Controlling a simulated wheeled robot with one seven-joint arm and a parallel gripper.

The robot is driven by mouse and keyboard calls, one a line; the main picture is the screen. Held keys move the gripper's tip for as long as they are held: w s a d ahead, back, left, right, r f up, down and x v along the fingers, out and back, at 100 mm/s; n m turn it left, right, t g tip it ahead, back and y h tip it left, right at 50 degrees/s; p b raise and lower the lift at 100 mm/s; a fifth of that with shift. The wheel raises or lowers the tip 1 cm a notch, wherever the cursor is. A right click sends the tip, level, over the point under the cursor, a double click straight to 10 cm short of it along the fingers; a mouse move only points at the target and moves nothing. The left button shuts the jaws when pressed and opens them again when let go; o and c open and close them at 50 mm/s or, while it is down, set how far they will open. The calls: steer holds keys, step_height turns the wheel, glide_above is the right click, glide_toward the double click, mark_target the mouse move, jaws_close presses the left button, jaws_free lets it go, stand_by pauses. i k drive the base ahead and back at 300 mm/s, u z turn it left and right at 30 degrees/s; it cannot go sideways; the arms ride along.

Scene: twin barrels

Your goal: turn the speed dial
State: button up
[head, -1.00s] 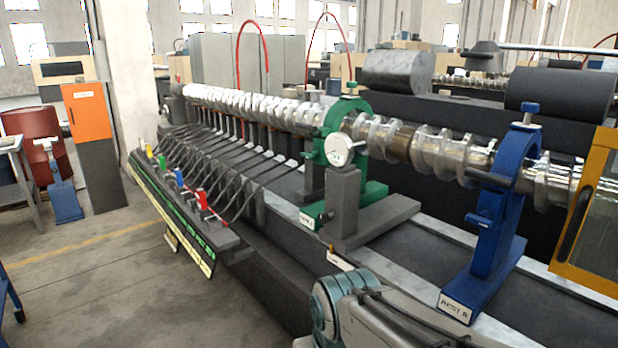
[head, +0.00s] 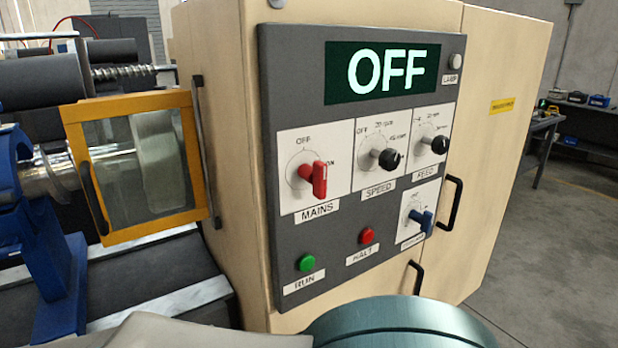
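The speed dial (head: 388,158) is a black knob on a white plate labelled SPEED, in the middle of the grey control panel (head: 335,240) in the head view. Its plate has an OFF mark and rpm marks; the knob sticks out to the right. The display (head: 382,73) above reads OFF. The red MAINS handle (head: 314,178) is left of the dial and the black FEED knob (head: 439,144) is right of it. My gripper is not in view; a part of my arm shows at the bottom edge, apart from the panel.
Below the dials are a green RUN button (head: 306,262), a red HALT button (head: 367,235) and a blue handle (head: 423,219). Black door handles (head: 453,203) stick out from the cabinet. A yellow-framed guard (head: 187,160) stands at left. Open floor (head: 560,230) lies to the right.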

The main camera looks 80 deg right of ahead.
mark_target(389, 160)
steer(key=z, duration=3.15)
steer(key=k, duration=0.35)
steer(key=z, duration=0.45)
steer(key=i, duration=0.35)
steer(key=u, duration=0.2)
